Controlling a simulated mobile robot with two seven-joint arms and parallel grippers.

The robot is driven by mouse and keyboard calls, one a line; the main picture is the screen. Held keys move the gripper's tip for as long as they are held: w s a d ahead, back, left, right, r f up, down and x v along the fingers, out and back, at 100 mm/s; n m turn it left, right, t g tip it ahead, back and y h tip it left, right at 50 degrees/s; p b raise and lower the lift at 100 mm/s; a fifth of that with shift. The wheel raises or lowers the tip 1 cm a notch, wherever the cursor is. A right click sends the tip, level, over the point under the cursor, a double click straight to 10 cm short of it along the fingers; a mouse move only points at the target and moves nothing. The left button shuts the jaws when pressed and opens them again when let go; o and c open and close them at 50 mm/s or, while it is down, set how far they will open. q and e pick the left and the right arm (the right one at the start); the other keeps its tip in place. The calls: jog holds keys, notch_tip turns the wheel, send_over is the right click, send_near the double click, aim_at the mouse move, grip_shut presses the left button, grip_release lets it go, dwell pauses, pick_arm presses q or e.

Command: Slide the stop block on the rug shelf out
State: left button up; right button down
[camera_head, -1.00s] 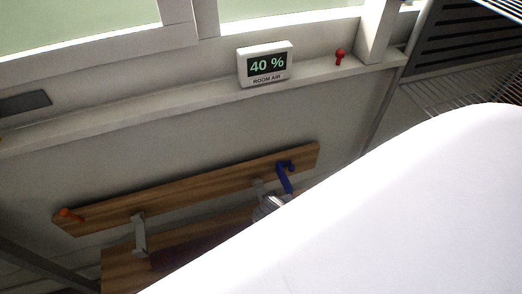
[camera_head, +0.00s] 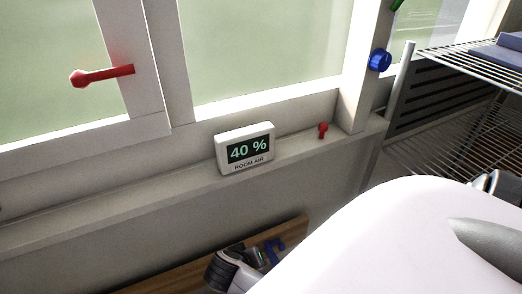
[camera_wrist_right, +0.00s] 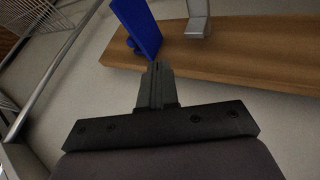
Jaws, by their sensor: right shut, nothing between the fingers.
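A wooden board (camera_head: 180,280) runs along the wall below the sill, mostly hidden by my white arm in the head view. A blue piece with a flat plate and a small knob (camera_wrist_right: 140,28) is at the board in the right wrist view; it also shows in the head view (camera_head: 273,251). I cannot tell for sure whether it is the stop block. My right gripper (camera_wrist_right: 156,72) is shut and empty, its fingertips just below the blue piece and the board's edge in the picture; I cannot tell whether they touch. My left gripper is not in view.
A grey bracket (camera_wrist_right: 198,18) stands beside the blue piece. A humidity display reading 40 % (camera_head: 245,149) and a red peg (camera_head: 323,130) are on the sill. Wire racks (camera_head: 475,70) stand at the right. A red window handle (camera_head: 102,75) sticks out at upper left.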

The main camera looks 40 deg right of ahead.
aim_at(284, 245)
jog(key=b+x, duration=0.1)
jog(key=x, duration=0.9)
jog(key=shift+b, duration=0.4)
jog(key=shift+s+d+r, duration=0.1)
jog(key=shift+d, duration=0.25)
jog(key=d+p, duration=0.1)
jog(key=d, duration=0.1)
jog(key=s+d, duration=0.1)
jog(key=d, duration=0.1)
jog(key=s+d+p, duration=0.1)
jog(key=d, duration=0.1)
jog(key=shift+p, duration=0.3)
jog(key=shift+d, duration=0.3)
